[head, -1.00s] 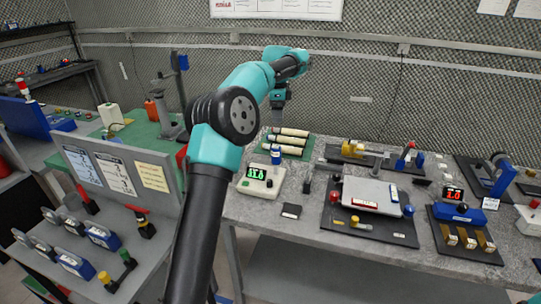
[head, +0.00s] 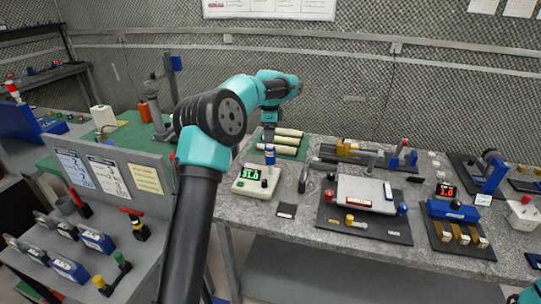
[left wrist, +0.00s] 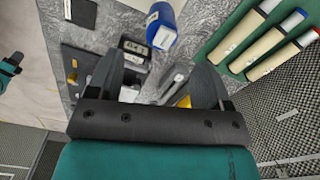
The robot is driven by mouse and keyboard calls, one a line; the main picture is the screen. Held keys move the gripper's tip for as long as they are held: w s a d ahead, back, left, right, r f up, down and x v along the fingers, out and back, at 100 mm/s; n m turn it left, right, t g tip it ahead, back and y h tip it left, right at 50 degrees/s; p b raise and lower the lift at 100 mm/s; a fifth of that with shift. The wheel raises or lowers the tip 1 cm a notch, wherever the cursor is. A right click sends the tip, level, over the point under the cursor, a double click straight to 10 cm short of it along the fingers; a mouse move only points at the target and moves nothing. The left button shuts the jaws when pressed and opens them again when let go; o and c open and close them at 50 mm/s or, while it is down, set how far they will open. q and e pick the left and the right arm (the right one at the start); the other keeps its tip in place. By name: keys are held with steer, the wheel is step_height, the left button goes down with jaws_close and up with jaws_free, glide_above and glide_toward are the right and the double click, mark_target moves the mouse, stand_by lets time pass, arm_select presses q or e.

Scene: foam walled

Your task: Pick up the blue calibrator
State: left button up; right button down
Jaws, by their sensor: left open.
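The blue calibrator (head: 270,154) is a small upright blue cylinder with a white band. In the head view it stands behind the box with the green digits. The left wrist view shows it as a blue cylinder (left wrist: 163,24) with a lettered white band, near the top centre. My left gripper (head: 269,134) points down just above it in the head view. In the left wrist view the left gripper (left wrist: 158,64) has its fingers spread and nothing held between them. The calibrator lies beyond the fingertips there; I cannot tell the exact gap.
The green-digit meter (head: 257,181) stands close in front of the calibrator. A green mat (head: 298,154) with several cream tubes lies just behind. A black rod-like tool (head: 304,178) stands to the right. A grey panel (head: 160,200) with papers rises at the left.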

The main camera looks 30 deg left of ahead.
mark_target(270, 146)
arm_select(q)
steer(key=shift+f, duration=2.1)
steer(key=shift+w+f, duration=0.2)
steer(key=shift+f, duration=2.4)
steer(key=c, duration=1)
steer(key=shift+r, duration=0.1)
